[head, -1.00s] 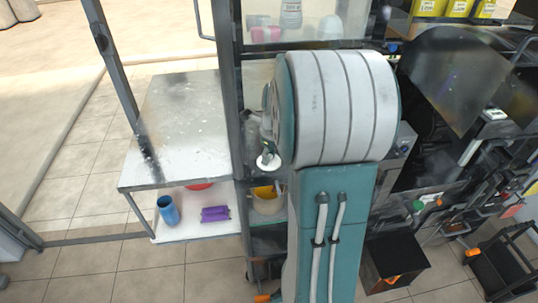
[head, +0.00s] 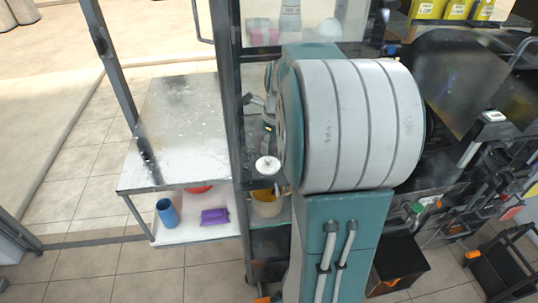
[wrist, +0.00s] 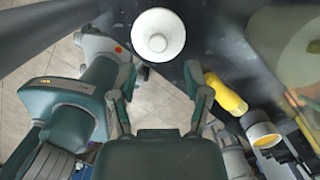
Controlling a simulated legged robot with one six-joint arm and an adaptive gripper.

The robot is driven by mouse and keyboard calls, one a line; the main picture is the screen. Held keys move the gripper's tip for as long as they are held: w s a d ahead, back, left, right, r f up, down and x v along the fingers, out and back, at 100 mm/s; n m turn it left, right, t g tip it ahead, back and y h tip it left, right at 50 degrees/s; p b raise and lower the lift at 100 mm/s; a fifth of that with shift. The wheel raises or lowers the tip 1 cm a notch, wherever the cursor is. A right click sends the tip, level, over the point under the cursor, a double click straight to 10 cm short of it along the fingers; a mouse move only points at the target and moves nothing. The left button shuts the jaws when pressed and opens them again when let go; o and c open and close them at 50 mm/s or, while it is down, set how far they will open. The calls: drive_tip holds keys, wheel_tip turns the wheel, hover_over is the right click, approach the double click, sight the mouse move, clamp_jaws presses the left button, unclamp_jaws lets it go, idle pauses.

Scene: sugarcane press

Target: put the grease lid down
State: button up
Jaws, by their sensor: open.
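The white round grease lid (head: 267,166) with a small raised centre lies at the edge of a dark shelf in the head view. In the wrist view, the lid (wrist: 158,34) rests on the dark surface, ahead of the fingertips. My gripper (wrist: 160,78) is open and empty, its two fingers spread apart with tiled floor showing between them. It stands clear of the lid. In the head view my gripper (head: 257,101) is partly hidden behind my arm.
A metal table (head: 185,120) stands left, with a blue cup (head: 167,212) and a purple item (head: 214,217) on its lower shelf. A bucket (head: 268,205) sits below the lid. A yellow-handled object (wrist: 226,94) lies right of my gripper.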

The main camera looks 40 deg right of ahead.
sight(274, 166)
wheel_tip(274, 166, up, 6)
drive_tip(key=shift+s+r, duration=0.15)
drive_tip(key=shift+s, duration=0.3)
drive_tip(key=shift+d, duration=0.1)
